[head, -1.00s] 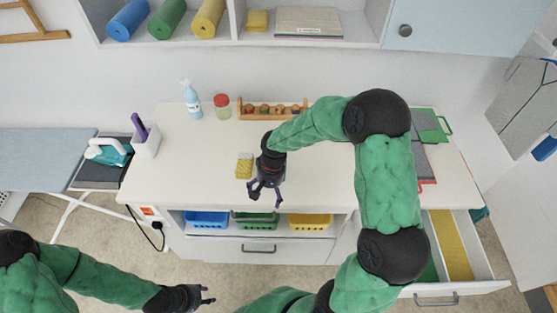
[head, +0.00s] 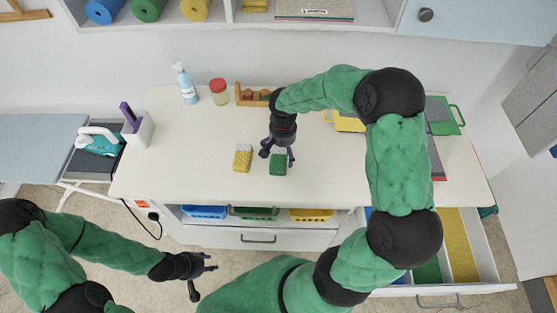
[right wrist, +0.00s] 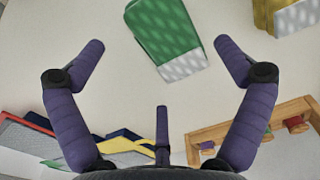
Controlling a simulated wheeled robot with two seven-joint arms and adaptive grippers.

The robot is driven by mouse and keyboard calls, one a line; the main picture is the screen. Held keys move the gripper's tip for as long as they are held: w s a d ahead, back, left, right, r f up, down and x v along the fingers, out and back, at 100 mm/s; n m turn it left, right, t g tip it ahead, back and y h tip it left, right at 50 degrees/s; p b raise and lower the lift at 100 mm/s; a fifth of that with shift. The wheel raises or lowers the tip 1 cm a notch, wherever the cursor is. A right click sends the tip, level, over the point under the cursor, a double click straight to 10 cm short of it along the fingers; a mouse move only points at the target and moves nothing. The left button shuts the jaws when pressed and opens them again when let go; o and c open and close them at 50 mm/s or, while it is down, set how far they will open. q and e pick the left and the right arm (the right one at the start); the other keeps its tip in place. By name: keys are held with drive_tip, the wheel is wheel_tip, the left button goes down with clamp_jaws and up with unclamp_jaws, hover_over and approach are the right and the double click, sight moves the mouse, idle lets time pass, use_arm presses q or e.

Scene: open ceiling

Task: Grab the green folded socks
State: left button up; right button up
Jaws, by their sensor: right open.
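The green folded socks (head: 278,164) lie on the white table, a small green bundle with a pale patterned end. They also show in the right wrist view (right wrist: 165,38), at the top centre. My right gripper (head: 277,156) is open, its purple fingers spread on either side of the socks in the picture. In the right wrist view my right gripper (right wrist: 160,53) holds nothing, and the socks lie beyond its fingertips. I cannot tell the exact height left between them. My left gripper (head: 204,274) is open and empty, in front of the table over the floor.
Yellow folded socks (head: 242,158) lie just left of the green ones. A wooden rack (head: 253,95), a red-lidded jar (head: 219,92) and a spray bottle (head: 187,86) stand at the back. An open drawer (head: 483,246) juts out at the right front. The table's left front is clear.

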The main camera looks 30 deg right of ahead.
sight(282, 156)
drive_tip(key=shift+w+f+b, duration=0.2)
drive_tip(key=shift+f+b, duration=0.1)
drive_tip(key=shift+f, duration=2.3)
drive_tip(key=c, duration=1)
